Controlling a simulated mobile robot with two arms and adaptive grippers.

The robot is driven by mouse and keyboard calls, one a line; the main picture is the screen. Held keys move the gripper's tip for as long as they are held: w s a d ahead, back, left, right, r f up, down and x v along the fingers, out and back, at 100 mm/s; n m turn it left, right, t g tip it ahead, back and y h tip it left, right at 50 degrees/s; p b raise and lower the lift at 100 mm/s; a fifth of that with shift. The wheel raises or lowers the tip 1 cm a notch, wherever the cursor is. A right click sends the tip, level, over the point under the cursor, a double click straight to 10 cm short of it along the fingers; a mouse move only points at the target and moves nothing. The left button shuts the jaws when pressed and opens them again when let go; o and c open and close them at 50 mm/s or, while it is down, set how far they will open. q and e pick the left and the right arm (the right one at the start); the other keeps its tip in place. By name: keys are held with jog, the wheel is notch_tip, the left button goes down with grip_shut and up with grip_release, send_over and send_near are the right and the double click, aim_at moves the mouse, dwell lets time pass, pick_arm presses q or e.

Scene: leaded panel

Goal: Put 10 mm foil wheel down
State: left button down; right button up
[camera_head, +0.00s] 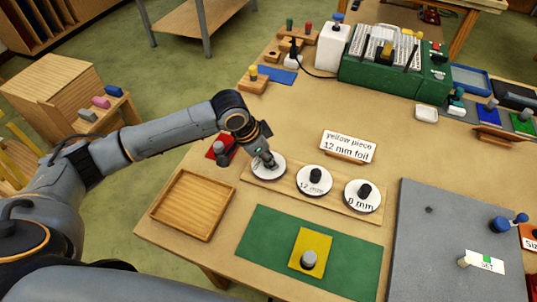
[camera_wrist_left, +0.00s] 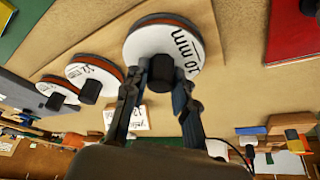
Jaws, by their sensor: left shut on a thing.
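The 10 mm foil wheel (camera_head: 263,174) is a white-faced disc with a black knob, at the left end of a wooden holder board (camera_head: 291,190). My left gripper (camera_head: 267,161) is shut on its knob from above. In the left wrist view the wheel (camera_wrist_left: 146,45) shows its "10 mm" label, with the knob between my fingertips (camera_wrist_left: 160,84). I cannot tell whether the wheel rests on the board or hangs just above it. The 12 mm wheel (camera_head: 310,187) and 8 mm wheel (camera_head: 357,202) sit to its right on the board. My right gripper is out of view.
A sign (camera_head: 348,147) reading "yellow piece 12 mm foil" stands behind the board. An empty wooden tray (camera_head: 194,205) is to the left. A green mat (camera_head: 262,245) bearing a yellow piece (camera_head: 318,243) is in front. A grey mat (camera_head: 430,235) is on the right.

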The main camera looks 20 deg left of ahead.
pick_arm(q)
jog(key=c, duration=1.1)
grip_release()
jog(key=shift+f, duration=0.1)
jog(key=shift+o, duration=0.2)
jog(key=b+v, duration=0.1)
jog(key=v, duration=1.1)
jog(key=shift+w+d, duration=0.1)
